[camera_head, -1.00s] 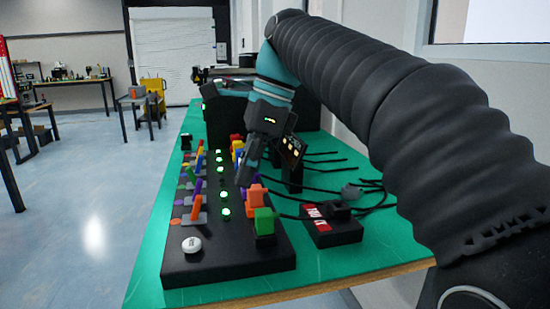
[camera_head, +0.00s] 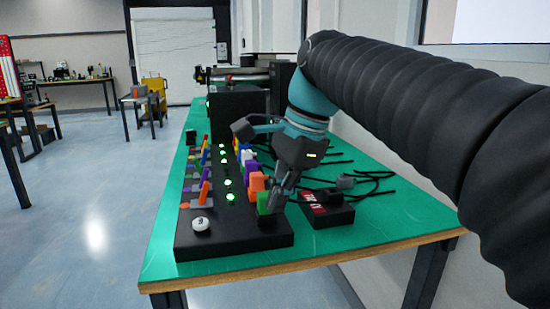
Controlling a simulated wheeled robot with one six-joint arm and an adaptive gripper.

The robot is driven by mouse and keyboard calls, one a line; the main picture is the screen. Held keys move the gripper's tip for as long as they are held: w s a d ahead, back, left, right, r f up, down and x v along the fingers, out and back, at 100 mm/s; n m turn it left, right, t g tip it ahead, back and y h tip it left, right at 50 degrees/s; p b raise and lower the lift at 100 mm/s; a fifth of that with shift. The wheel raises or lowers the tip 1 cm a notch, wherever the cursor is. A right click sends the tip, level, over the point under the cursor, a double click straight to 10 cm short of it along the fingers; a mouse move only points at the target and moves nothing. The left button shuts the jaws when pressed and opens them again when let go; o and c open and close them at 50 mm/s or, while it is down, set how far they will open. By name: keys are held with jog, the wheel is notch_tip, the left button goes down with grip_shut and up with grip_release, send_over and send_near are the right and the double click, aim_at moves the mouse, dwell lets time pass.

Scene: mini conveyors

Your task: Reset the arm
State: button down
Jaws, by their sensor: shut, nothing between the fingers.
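My gripper (camera_head: 279,203) points down over the right side of the black control panel (camera_head: 240,243), with its fingers shut and empty. Its fingertips overlap the green block (camera_head: 263,204) at the panel's front right; I cannot tell whether they touch it. My arm, in a black ribbed sleeve with a teal wrist, reaches in from the right.
The panel carries coloured levers (camera_head: 205,192), green lights (camera_head: 230,197), a white button (camera_head: 201,224) and an orange block (camera_head: 257,184). A small black box (camera_head: 328,212) with red labels and cables (camera_head: 372,192) lie right on the green table (camera_head: 166,248).

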jog(key=s+d+f+n+t+h, duration=0.1)
jog(key=s+d+f+n+t, duration=0.1)
jog(key=s+d+f+n, duration=0.4)
jog(key=s+d+f+n+t+h, duration=0.2)
jog(key=s+d+f+n, duration=0.4)
jog(key=f, duration=0.8)
jog(key=d, duration=0.3)
jog(key=shift+s+d+f+t+h, duration=0.15)
jog(key=shift+s+f+t+h, duration=0.15)
jog(key=shift+s+t, duration=0.1)
